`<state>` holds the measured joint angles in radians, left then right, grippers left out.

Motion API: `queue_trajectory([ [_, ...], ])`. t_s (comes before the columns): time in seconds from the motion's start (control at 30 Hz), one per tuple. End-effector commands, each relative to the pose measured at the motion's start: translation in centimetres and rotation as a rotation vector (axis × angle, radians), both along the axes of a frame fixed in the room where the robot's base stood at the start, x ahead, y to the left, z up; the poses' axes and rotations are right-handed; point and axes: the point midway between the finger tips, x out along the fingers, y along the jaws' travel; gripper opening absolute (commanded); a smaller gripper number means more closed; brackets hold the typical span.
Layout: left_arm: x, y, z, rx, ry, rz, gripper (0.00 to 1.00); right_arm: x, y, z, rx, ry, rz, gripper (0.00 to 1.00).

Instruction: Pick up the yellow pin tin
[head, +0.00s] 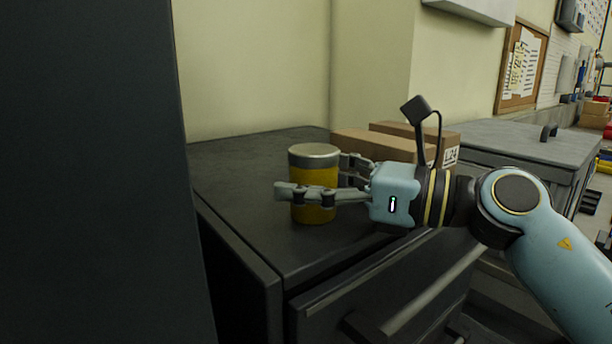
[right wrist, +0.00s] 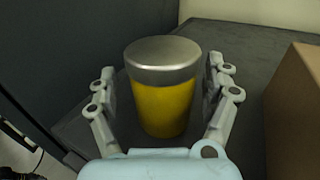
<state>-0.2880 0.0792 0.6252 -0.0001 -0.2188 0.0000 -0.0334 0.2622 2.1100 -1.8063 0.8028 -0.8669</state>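The yellow pin tin (head: 313,160) is a yellow cylinder with a grey metal lid. It stands upright on the dark cabinet top (head: 262,148). My right gripper (head: 318,178) reaches in from the right with one finger on either side of the tin. In the right wrist view the tin (right wrist: 162,105) stands between the two fingers of the right gripper (right wrist: 163,100). A small gap shows at the left finger, and the right finger is very close to the tin; contact there is unclear. My left gripper is not in view.
Cardboard boxes (head: 375,145) lie behind the gripper, and a box (right wrist: 293,110) stands close to the right finger in the wrist view. A tall dark panel (head: 90,170) is at the left. A pale wall is behind. The cabinet top left of the tin is clear.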

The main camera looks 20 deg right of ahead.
Motion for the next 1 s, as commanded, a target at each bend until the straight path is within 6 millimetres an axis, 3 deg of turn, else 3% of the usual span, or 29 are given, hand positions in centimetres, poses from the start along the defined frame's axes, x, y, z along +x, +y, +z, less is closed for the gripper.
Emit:
queue_trajectory([
  [0.03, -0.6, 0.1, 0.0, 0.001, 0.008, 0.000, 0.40, 0.0, 0.0, 0.0, 0.000, 0.000, 0.000, 0.82],
  [0.23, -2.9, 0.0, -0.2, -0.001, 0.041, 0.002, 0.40, 0.0, 0.0, 0.0, 0.000, 0.000, 0.000, 0.56],
  [0.6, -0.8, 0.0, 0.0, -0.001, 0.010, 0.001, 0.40, 0.0, 0.0, 0.1, 0.000, -0.001, 0.000, 0.08],
  [0.87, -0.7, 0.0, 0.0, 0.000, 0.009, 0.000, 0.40, 0.0, 0.0, 0.4, 0.000, -0.004, 0.000, 0.06],
  [1.0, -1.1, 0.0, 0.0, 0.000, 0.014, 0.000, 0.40, 0.0, 0.0, 2.1, 0.000, -0.008, 0.001, 0.06],
])
